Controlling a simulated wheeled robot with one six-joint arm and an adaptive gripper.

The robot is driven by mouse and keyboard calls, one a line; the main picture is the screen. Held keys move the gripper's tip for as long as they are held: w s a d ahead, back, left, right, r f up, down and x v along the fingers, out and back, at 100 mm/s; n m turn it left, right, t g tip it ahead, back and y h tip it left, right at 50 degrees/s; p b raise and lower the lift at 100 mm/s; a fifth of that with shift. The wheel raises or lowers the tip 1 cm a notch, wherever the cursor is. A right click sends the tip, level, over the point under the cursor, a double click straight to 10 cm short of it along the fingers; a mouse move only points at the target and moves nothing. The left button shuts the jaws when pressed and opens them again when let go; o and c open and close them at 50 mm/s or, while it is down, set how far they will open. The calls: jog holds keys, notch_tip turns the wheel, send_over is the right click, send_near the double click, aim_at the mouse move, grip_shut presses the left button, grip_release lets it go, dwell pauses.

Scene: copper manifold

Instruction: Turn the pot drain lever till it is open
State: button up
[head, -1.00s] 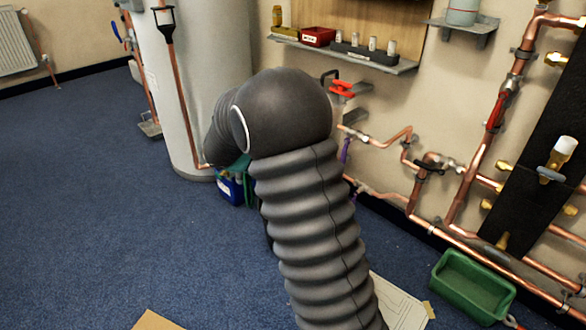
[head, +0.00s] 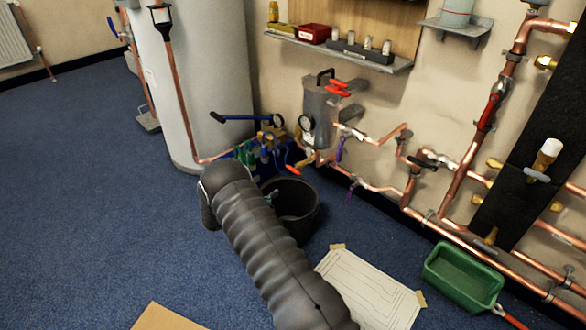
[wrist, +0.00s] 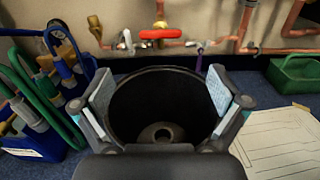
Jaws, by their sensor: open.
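The pot (head: 318,112) is a grey canister with a gauge, mounted on the wall in the head view. A red lever (head: 304,163), which looks like the drain lever, sits under it. In the wrist view a red lever (wrist: 160,34) lies level across the pipework at the top, beyond my gripper. My gripper (wrist: 160,95) is open and empty, its two fingers apart above a black bucket (wrist: 165,135). The fingers are apart from the lever. In the head view my arm hides most of the gripper. The bucket (head: 300,218) stands on the floor below the pot.
A blue pump unit with hoses (head: 262,145) stands left of the pot, beside the large grey cylinder (head: 200,80). Copper pipes with purple levers (head: 340,150) run right. A green tray (head: 462,277) and a taped paper sheet (head: 365,290) lie on the floor. Open carpet is at left.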

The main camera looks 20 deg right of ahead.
aim_at(291, 170)
jog(key=x, duration=1.3)
jog(key=shift+d+p, duration=0.35)
jog(key=shift+p, duration=0.05)
jog(key=c, duration=1.2)
jog(key=shift+o, duration=0.2)
